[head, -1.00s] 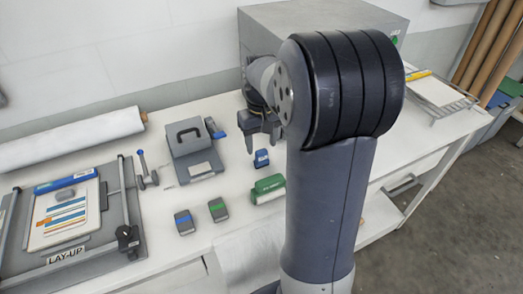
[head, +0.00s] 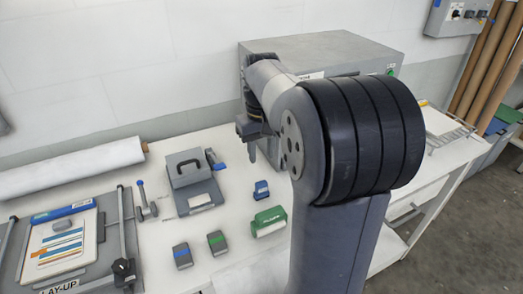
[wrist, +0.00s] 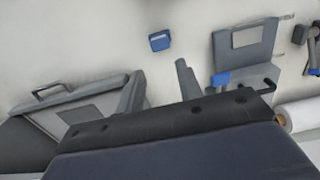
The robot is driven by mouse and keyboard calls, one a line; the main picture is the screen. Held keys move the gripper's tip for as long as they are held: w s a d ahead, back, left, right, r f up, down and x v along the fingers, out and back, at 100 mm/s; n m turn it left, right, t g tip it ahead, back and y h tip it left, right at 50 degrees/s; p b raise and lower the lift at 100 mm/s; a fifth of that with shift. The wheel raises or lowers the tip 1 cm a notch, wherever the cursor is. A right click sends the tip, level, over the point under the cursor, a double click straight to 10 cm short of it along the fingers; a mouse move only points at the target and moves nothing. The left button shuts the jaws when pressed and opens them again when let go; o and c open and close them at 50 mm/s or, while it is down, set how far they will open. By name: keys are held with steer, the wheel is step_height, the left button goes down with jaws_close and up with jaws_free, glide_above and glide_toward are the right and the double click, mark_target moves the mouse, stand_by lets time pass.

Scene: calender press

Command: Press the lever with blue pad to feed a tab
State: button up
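A grey dispenser (head: 190,180) with a black handle stands on the white table in the head view. A lever with a blue pad (head: 217,160) sits at its right side. In the wrist view the dispenser (wrist: 245,45) is at the upper right, with the blue pad (wrist: 222,79) at its lower left. My gripper (head: 262,143) is above the table, right of the lever and apart from it; my arm partly hides it. In the wrist view my gripper's fingers (wrist: 160,88) are spread, with nothing between them.
A blue-topped stamp (head: 261,189), a green-and-white block (head: 269,221) and two small grey blocks (head: 182,256) lie in front. A large grey cabinet (head: 340,50) stands behind my arm. The lay-up board (head: 105,262) and a white roll (head: 70,167) are at left.

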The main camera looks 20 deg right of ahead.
jaws_close()
stand_by(1.4)
